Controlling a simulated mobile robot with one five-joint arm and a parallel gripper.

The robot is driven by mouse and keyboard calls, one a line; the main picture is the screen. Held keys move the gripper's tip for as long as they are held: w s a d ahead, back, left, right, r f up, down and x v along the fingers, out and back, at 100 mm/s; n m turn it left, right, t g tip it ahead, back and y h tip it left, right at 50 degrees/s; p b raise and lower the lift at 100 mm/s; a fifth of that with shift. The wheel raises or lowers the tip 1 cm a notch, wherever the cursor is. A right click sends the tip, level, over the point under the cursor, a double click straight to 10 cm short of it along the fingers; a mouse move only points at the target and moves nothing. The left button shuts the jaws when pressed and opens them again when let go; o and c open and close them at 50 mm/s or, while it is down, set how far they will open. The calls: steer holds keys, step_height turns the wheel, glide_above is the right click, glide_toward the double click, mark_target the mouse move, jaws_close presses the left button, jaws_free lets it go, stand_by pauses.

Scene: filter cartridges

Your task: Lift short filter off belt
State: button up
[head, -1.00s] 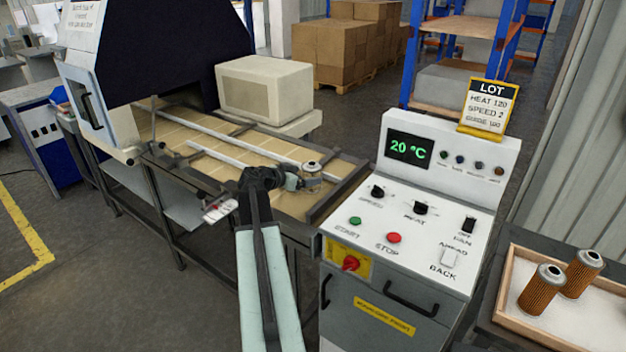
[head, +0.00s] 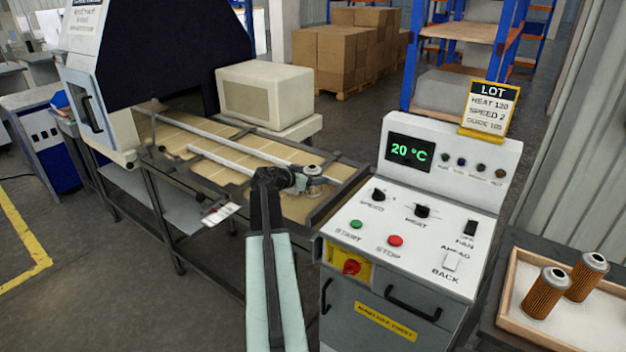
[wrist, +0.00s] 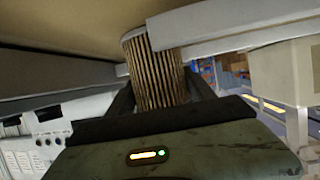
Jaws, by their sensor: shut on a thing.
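The short filter (head: 314,181) is at the near right end of the oven's belt (head: 290,207), close to the guide rail; its pale metal cap shows on top. In the wrist view its brown pleated side (wrist: 158,75) stands between the two dark fingers. My gripper (head: 301,182) is shut on the filter from the left in the head view; it also shows in the wrist view (wrist: 160,95). The belt's tan surface (wrist: 70,30) fills the top of the wrist view, close to the filter's end. I cannot tell whether they touch.
A white control panel (head: 420,225) with knobs and a 20 °C display stands right of the belt. A lot card (head: 490,105) sits on it. A wooden tray (head: 509,285) at the right holds two taller brown filters (head: 546,294). Pale guide rails (head: 225,163) run along the belt.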

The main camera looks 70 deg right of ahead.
step_height(320, 180, up, 10)
steer(key=p, duration=1)
steer(key=shift+r, duration=0.15)
